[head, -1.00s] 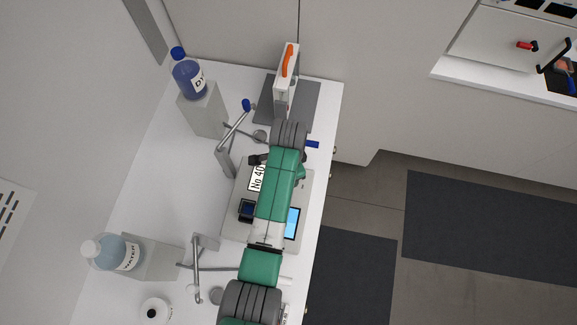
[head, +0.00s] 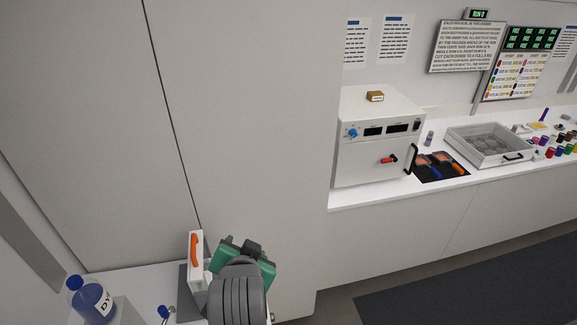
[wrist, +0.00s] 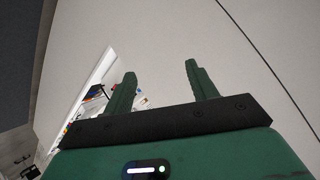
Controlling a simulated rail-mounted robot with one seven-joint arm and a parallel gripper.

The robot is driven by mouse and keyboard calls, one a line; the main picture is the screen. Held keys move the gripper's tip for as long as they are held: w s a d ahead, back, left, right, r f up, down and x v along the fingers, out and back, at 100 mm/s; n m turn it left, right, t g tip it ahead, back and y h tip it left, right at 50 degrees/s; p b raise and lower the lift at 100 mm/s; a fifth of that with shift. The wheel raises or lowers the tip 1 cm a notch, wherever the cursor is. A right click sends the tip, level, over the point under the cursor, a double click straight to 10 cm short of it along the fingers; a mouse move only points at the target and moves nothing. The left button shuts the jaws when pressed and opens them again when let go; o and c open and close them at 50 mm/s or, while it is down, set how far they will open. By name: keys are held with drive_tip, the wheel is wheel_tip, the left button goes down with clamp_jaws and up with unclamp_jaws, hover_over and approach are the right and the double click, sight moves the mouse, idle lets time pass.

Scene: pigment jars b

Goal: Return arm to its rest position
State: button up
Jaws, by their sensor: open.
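My gripper (wrist: 158,85) shows in the wrist view with its two green fingers spread apart and nothing between them. Behind the fingers are a plain pale wall or panel and, to the left, a tilted strip of the far counter. In the head view my green and grey arm rises at the bottom centre, in front of the pale cabinet wall. The fingertips cannot be made out in the head view.
A blue-capped bottle (head: 92,300) and an orange-handled white device (head: 196,262) stand beside my arm at lower left. A white oven-like box (head: 377,135), a metal tray (head: 487,147) and several coloured jars are on the right counter. The floor (head: 470,285) at lower right is clear.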

drive_tip(key=s+d+r+n+t, duration=0.1)
drive_tip(key=d+r+t, duration=0.15)
drive_tip(key=r, duration=0.55)
drive_tip(key=s+d+r+t, duration=0.1)
drive_tip(key=r+t, duration=0.2)
drive_tip(key=r, duration=0.5)
drive_tip(key=s+d+r+n+t, duration=0.1)
drive_tip(key=s+r+t, duration=0.3)
drive_tip(key=s+r, duration=0.5)
drive_tip(key=s+d+r+n+t+h, duration=0.1)
drive_tip(key=s+d+r+t, duration=0.3)
drive_tip(key=s+r, duration=0.4)
wheel_tip(320, 180, up, 6)
drive_tip(key=shift+s+d+r+n+p, duration=0.15)
drive_tip(key=shift+s+n+p, duration=0.25)
drive_tip(key=shift+n, duration=0.4)
drive_tip(key=shift+w+t, duration=0.1)
drive_tip(key=shift+t, duration=0.15)
